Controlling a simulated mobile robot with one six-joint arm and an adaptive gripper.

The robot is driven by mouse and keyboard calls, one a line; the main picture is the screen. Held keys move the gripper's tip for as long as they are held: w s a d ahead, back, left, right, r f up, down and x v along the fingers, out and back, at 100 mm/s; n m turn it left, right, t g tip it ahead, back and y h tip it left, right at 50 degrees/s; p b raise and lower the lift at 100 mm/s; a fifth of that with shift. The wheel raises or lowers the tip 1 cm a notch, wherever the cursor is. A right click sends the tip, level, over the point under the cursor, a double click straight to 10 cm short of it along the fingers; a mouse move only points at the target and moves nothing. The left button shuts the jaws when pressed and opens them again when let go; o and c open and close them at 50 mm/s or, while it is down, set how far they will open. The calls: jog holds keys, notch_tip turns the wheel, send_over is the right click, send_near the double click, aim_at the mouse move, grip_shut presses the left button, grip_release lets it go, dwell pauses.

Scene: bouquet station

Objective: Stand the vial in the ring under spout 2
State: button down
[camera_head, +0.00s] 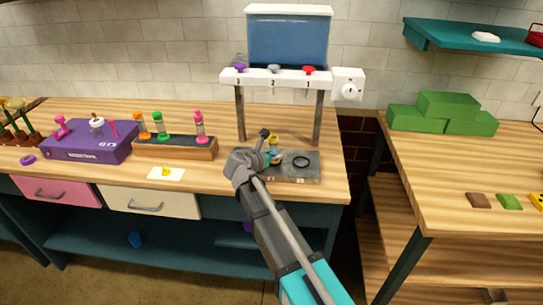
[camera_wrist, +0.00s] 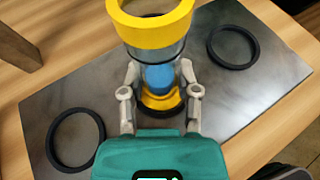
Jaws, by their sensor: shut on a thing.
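The vial (camera_wrist: 158,78) has a wide yellow rim, a clear body with blue inside and a yellow base. My gripper (camera_wrist: 160,90) is shut on its body from both sides, and the vial looks upright. It stands at the middle of the dark grey plate (camera_wrist: 100,75), between two empty black rings, one at left (camera_wrist: 76,140) and one at right (camera_wrist: 233,47). A dark edge shows under the yellow base; whether the base sits inside the middle ring or just above is hard to tell. In the head view, the vial (camera_head: 274,156) is partly hidden by my gripper (camera_head: 266,147), below spout 2 (camera_head: 273,69).
The dispenser (camera_head: 287,40) stands on two posts above the plate, with purple, grey and red knobs numbered 1 to 3. Green blocks (camera_head: 445,112) sit on the right table.

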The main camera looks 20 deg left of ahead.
jog(key=shift+c, duration=1.7)
grip_release()
jog(key=shift+r, duration=0.1)
jog(key=shift+r+p, duration=0.1)
jog(key=shift+p, duration=0.2)
jog(key=p+v, duration=0.4)
jog(key=v, duration=0.8)
jog(key=shift+d, duration=0.1)
